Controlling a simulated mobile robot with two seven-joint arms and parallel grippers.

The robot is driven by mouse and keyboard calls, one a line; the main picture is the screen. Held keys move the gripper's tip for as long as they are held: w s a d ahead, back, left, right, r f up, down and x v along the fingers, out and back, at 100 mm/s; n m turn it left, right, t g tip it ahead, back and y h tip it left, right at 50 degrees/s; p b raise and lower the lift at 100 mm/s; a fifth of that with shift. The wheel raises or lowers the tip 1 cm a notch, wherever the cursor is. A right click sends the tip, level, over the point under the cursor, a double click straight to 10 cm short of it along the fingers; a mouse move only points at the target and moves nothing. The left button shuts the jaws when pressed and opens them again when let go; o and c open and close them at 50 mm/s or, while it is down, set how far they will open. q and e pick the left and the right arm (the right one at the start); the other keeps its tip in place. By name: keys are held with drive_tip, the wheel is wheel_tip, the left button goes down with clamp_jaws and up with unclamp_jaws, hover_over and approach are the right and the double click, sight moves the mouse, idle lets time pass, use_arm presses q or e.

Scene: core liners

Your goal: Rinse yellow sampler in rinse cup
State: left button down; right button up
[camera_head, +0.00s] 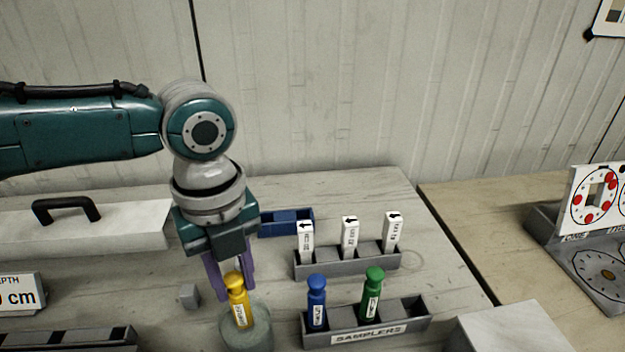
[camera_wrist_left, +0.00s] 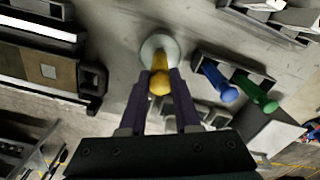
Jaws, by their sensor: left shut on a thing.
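The yellow sampler (camera_head: 238,302) is upright, with its round head up and a white label on its body. My left gripper (camera_head: 232,283) has purple fingers pointing down and is shut on it. In the left wrist view the sampler (camera_wrist_left: 160,82) sits between the two fingertips (camera_wrist_left: 160,76). The rinse cup (camera_head: 257,341), a grey-green round vessel, is directly at the sampler's lower end. It also shows in the left wrist view (camera_wrist_left: 146,49). The lower end overlaps the cup's opening; how deep it sits is hard to tell. My right gripper is out of view.
A grey rack marked SAMPLERS (camera_head: 366,336) holds a blue sampler (camera_head: 316,302) and a green sampler (camera_head: 373,295), right of the cup. Behind it, another rack (camera_head: 347,263) holds white tagged pieces. A small grey block (camera_head: 189,296) lies left of the cup.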

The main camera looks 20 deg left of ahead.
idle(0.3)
use_arm(q)
drive_tip(key=shift+f+b, duration=0.6)
drive_tip(key=shift+f, duration=0.1)
drive_tip(key=shift+r+p, duration=0.75)
drive_tip(key=shift+p, duration=0.1)
drive_tip(key=shift+f, duration=0.15)
